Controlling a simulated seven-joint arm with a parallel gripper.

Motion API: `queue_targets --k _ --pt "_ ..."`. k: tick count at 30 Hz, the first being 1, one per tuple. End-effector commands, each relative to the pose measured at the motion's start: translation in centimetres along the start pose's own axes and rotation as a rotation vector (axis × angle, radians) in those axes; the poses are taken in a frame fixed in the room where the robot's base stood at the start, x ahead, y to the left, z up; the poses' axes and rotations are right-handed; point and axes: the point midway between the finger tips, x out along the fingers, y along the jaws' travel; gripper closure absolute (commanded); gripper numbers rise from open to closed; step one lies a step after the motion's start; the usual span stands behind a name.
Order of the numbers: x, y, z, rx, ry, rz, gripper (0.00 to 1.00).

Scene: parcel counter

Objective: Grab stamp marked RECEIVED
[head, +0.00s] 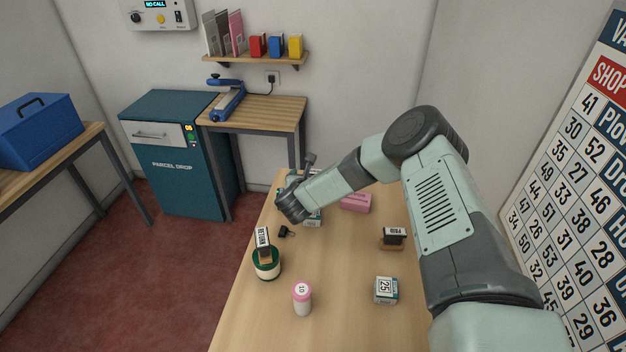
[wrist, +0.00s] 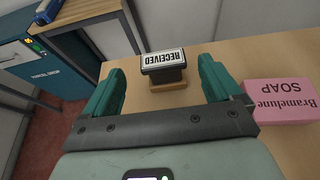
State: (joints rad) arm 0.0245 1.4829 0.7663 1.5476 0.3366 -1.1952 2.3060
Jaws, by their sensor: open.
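The stamp marked RECEIVED (wrist: 164,62) stands on the counter in the wrist view, with a dark head, a white label and a wooden base. The label reads upside down there. My gripper (wrist: 164,80) is open, with one teal finger on each side of the stamp's line and the stamp just beyond, between the fingertips. In the head view my gripper (head: 302,182) is at the far end of the counter, and the arm hides the stamp. A stamp marked RETURN (head: 263,240) sits on a green-and-white round container.
A pink soap box (wrist: 282,101) lies right of my gripper, close to the right finger. On the counter (head: 330,270) stand another stamp (head: 393,238), a box marked 25 (head: 385,290), a pink-capped bottle (head: 302,299) and a black clip (head: 286,231).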

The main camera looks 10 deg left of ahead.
Motion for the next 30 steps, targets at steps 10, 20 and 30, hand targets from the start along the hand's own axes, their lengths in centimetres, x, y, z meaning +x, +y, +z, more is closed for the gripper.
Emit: queue_targets --k 10,20,30 --pt "3.4 -0.3 0.2 -0.002 -0.002 -0.001 0.08" --pt "6.3 -0.3 0.3 -0.003 -0.001 0.003 0.08" --pt "6.3 -0.3 0.3 -0.003 0.000 0.003 0.30"
